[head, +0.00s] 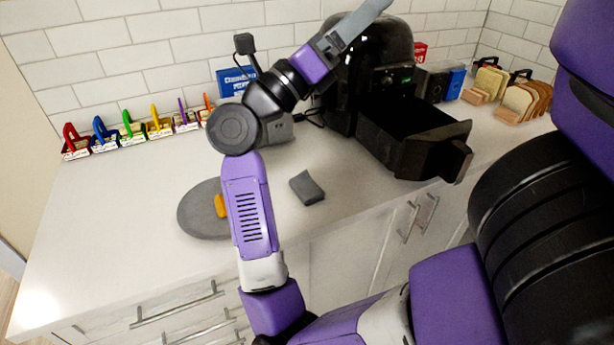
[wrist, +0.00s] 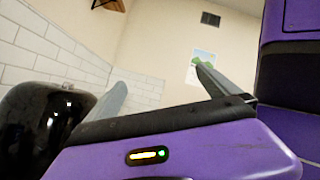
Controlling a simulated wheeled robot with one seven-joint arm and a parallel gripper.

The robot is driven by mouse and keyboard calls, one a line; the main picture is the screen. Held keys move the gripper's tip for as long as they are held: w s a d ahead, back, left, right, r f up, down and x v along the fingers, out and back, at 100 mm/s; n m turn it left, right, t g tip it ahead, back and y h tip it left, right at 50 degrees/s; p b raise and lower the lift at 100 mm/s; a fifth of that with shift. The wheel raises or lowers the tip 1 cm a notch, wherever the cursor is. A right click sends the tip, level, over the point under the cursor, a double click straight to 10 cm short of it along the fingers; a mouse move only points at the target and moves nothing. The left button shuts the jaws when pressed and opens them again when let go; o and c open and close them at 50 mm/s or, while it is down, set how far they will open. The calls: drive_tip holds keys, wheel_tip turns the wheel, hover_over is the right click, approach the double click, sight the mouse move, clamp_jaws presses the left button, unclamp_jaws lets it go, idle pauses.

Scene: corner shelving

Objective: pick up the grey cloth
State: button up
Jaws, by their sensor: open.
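The grey cloth (head: 307,188) is a small dark grey piece lying on the white counter in the head view, right of my purple arm and left of the open black drawer. My gripper (head: 372,12) is raised high above the counter, in front of the black appliance, well apart from the cloth. In the wrist view my gripper's two fingers (wrist: 160,88) stand wide apart with nothing between them. The wrist view looks toward the wall and ceiling, and the cloth is not in it.
A black air fryer (head: 372,60) stands at the back with its drawer (head: 408,135) pulled out. A round grey board (head: 197,212) with an orange item (head: 220,205) is partly behind my arm. Coloured holders line the left wall; bread slices (head: 522,100) stand right. The front-left counter is clear.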

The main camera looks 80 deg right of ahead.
drive_tip(key=s+d+f+m+t+y, duration=0.25)
drive_tip(key=d+f+y, duration=0.2)
drive_tip(key=f, duration=0.25)
drive_tip(key=m+t+y+b, duration=0.2)
drive_tip(key=m+t+y, duration=0.2)
drive_tip(key=t+y, duration=0.65)
hover_over(305, 183)
drive_tip(key=w+a, duration=0.1)
drive_tip(key=w, duration=0.1)
drive_tip(key=f, duration=2)
drive_tip(key=shift+s+f, duration=0.25)
drive_tip(key=shift+f, duration=0.15)
drive_tip(key=shift+w+a+f, duration=0.1)
drive_tip(key=shift+a+f, duration=0.05)
drive_tip(key=shift+f, duration=0.15)
drive_tip(key=shift+x, duration=1.2)
drive_tip(key=shift+w+a+x, duration=0.1)
drive_tip(key=shift+x, duration=1.15)
drive_tip(key=shift+w+a+x, duration=0.1)
drive_tip(key=shift+a+x, duration=0.05)
drive_tip(key=shift+x, duration=1.1)
drive_tip(key=shift+f, duration=0.1)
drive_tip(key=c, duration=1.2)
